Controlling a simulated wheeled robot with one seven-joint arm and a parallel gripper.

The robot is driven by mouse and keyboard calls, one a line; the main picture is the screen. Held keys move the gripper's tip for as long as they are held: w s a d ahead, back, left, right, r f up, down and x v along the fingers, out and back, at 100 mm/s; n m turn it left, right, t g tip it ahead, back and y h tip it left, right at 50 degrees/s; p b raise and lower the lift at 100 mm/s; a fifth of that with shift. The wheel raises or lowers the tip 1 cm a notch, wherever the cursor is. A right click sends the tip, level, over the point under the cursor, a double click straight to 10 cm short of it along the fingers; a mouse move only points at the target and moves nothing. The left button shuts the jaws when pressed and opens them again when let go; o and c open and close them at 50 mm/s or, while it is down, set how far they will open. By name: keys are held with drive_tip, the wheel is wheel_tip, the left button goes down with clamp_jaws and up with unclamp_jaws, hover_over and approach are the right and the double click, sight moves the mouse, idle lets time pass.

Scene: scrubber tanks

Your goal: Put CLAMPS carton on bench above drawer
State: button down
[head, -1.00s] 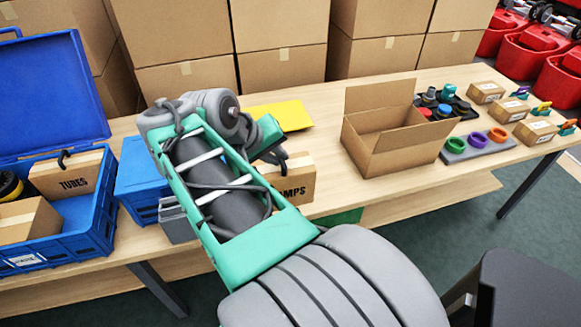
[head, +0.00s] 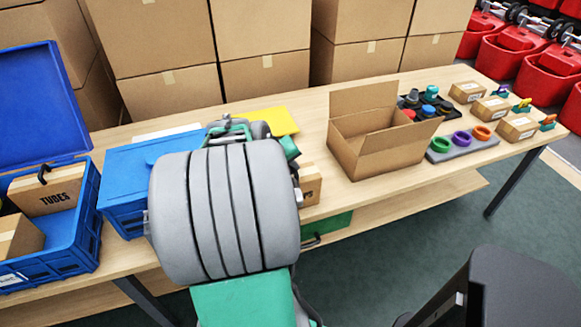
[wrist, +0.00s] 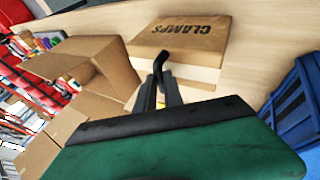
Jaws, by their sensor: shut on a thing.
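The CLAMPS carton (head: 309,184) is brown and shows only its right end in the head view, with my arm hiding the rest. In the wrist view the lettered CLAMPS carton (wrist: 185,36) lies just beyond my fingers, its black handle (wrist: 160,68) at the near edge. My gripper (wrist: 160,88) is shut on the carton at this handle; the fingertips are partly hidden. The wooden bench (head: 315,106) is behind and around the carton. The green drawer (head: 329,229) shows below the bench top. I cannot tell whether the carton touches the bench.
An open brown carton (head: 378,148) stands close to the right of the CLAMPS carton. A closed blue box (head: 125,190) is left of my arm. The blue crate (head: 84,225) holds the TUBES carton (head: 47,190). Small cartons and coloured rings are farther right.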

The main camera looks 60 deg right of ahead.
drive_tip(key=shift+f, duration=0.15)
drive_tip(key=c, duration=1.5)
unclamp_jaws()
drive_tip(key=shift+o, duration=0.2)
